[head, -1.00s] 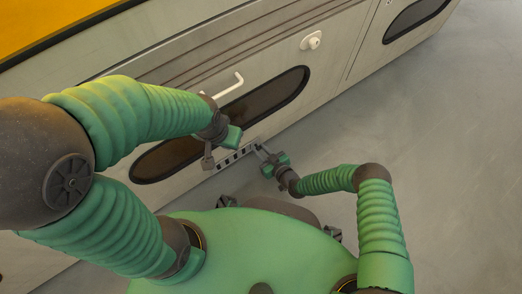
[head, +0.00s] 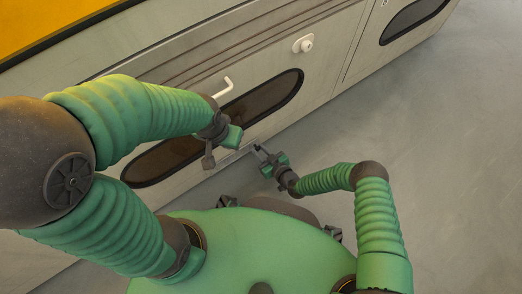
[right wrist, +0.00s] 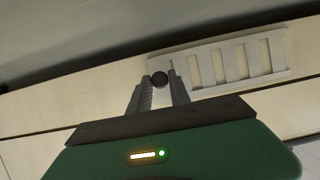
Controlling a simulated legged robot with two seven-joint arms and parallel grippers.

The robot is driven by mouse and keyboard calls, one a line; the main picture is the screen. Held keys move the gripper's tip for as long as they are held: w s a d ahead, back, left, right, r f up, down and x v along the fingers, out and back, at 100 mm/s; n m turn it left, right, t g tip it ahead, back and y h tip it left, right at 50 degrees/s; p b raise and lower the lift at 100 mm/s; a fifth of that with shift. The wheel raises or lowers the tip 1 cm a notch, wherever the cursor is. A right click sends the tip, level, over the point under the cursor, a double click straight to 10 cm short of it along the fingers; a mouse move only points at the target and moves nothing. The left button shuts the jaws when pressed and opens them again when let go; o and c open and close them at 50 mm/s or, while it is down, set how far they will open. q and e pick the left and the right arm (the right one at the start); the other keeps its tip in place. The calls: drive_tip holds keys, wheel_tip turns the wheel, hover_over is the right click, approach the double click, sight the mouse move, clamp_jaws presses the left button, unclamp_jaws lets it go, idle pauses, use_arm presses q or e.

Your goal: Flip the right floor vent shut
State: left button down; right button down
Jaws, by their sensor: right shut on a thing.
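The floor vent (right wrist: 242,62) is a pale slatted plate low against the cabinet. In the right wrist view its slots look pale, not dark. In the head view the vent (head: 236,157) is small and partly hidden behind my left gripper. My right gripper (head: 261,150) is at the vent's right end.
The grey cabinet wall (head: 330,80) rises behind the vent, with a white handle (head: 224,88), a dark oval window (head: 270,100) and a white lock (head: 303,44). Clear grey floor (head: 440,180) lies to the right.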

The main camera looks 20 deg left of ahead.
drive_tip(key=shift+w+d, duration=0.25)
drive_tip(key=shift+d, duration=0.05)
drive_tip(key=c, duration=1.3)
unclamp_jaws()
drive_tip(key=shift+a+f, duration=0.1)
drive_tip(key=shift+a, duration=0.05)
drive_tip(key=shift+o, duration=0.2)
drive_tip(key=shift+s+d+r, duration=0.15)
drive_tip(key=shift+d+r, duration=0.05)
drive_tip(key=shift+r, duration=0.05)
use_arm(q)
drive_tip(key=w+p+v, duration=0.2)
drive_tip(key=p+v, duration=0.7)
drive_tip(key=shift+a+r+p, duration=0.2)
drive_tip(key=shift+r+p, duration=0.2)
drive_tip(key=shift+r, duration=0.05)
use_arm(e)
drive_tip(key=v, duration=1.6)
drive_tip(key=shift+s, duration=0.2)
use_arm(q)
drive_tip(key=shift+s, duration=0.15)
use_arm(e)
drive_tip(key=shift+d, duration=0.1)
